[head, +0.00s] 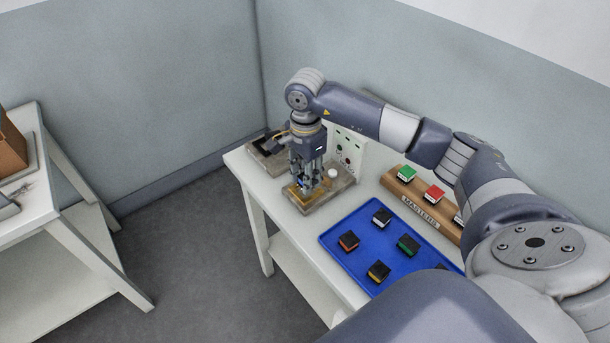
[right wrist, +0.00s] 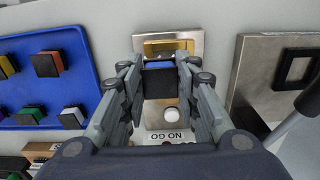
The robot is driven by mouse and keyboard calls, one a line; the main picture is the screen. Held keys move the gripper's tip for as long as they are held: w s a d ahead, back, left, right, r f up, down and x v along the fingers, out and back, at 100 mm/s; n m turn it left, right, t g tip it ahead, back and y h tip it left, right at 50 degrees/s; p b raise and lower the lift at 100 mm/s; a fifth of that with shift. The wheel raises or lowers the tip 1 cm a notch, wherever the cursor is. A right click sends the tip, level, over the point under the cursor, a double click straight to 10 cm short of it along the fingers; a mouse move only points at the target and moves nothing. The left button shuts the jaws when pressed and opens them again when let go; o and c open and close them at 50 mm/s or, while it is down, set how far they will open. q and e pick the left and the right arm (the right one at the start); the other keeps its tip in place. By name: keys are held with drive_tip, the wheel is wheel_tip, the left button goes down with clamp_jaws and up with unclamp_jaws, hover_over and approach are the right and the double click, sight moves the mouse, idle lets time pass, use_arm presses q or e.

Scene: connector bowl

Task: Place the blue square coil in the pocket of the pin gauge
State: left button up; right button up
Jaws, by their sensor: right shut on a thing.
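My right gripper (head: 306,187) points down over the pin gauge (head: 338,186), a metal block with a brass-coloured pocket, at the far end of the white table. In the right wrist view the gripper (right wrist: 160,80) is shut on the blue square coil (right wrist: 160,65), which shows a blue edge and a dark face. The coil lies in front of the near side of the pocket (right wrist: 168,46). I cannot tell whether the coil touches the gauge. My left gripper is out of view.
A blue tray (head: 340,225) holds several dark-topped coloured coils. A wooden "MASTERS" rack (head: 425,212) stands beside it. Another metal fixture with a black square frame (right wrist: 297,70) is close to the gauge. A white panel (head: 350,148) stands behind. Another table (head: 40,215) is at left.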

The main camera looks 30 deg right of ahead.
drive_tip(key=shift+w+d, duration=0.35)
drive_tip(key=shift+w, duration=0.3)
drive_tip(key=shift+f, duration=0.15)
wheel_tip(320, 180, down, 3)
drive_tip(key=shift+r+p, duration=0.1)
drive_tip(key=shift+p, duration=0.9)
drive_tip(key=shift+f, duration=0.3)
drive_tip(key=shift+f+b, duration=0.25)
drive_tip(key=shift+b, duration=0.15)
drive_tip(key=o, duration=1)
drive_tip(key=shift+r, duration=0.1)
drive_tip(key=shift+o, duration=0.2)
